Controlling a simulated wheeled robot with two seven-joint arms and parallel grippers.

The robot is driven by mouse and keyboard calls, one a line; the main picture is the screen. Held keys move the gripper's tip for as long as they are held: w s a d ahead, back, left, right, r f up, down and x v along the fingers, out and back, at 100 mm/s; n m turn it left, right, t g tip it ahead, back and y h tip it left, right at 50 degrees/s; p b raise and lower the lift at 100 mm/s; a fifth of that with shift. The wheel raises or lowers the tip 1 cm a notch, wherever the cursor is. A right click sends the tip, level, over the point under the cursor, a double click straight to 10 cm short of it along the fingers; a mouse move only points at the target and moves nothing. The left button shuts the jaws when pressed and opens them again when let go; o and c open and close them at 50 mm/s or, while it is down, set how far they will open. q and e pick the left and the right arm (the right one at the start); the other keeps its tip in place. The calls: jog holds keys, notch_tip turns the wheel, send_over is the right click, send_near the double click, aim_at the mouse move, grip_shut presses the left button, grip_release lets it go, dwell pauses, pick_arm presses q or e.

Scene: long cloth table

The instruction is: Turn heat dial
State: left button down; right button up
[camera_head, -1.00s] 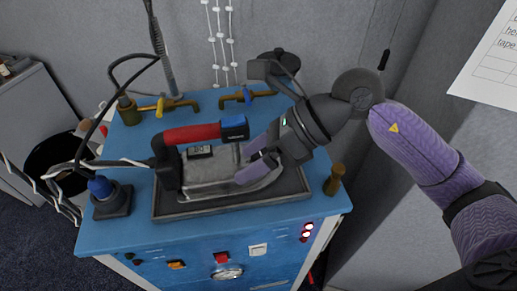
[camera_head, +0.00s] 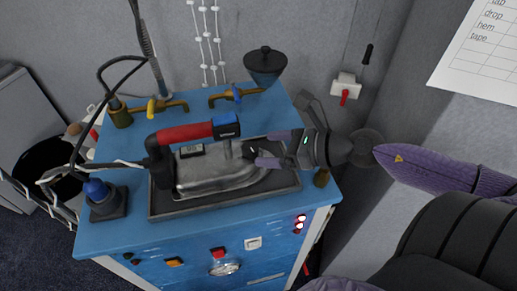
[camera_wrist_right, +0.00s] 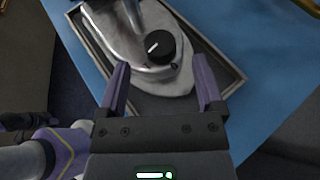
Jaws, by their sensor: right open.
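The silver iron (camera_head: 205,172) with a red handle (camera_head: 185,134) rests on a dark tray (camera_head: 225,205) on the blue cabinet top. The black heat dial (camera_wrist_right: 160,48), marked with a white line, sits on the iron's metal body in the right wrist view. In the head view the dial (camera_head: 250,151) is small and partly hidden near my fingers. My right gripper (camera_head: 263,149) is open and empty over the iron's right end. In the right wrist view its fingertips (camera_wrist_right: 160,76) stand either side of the dial, a little short of it. My left gripper is not in view.
Brass valves (camera_head: 160,106) and a dark funnel-like cup (camera_head: 265,65) stand along the back. A blue-topped fitting (camera_head: 97,190) is at the front left. A cable runs left from the iron. A wall switch (camera_head: 345,92) and the grey wall are close on the right.

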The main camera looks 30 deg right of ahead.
aim_at(250, 149)
jog(key=shift+x, duration=0.9)
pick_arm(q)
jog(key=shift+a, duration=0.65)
pick_arm(e)
jog(key=shift+w+a+f, duration=0.2)
jog(key=shift+w+a, duration=0.15)
jog(key=shift+w, duration=0.05)
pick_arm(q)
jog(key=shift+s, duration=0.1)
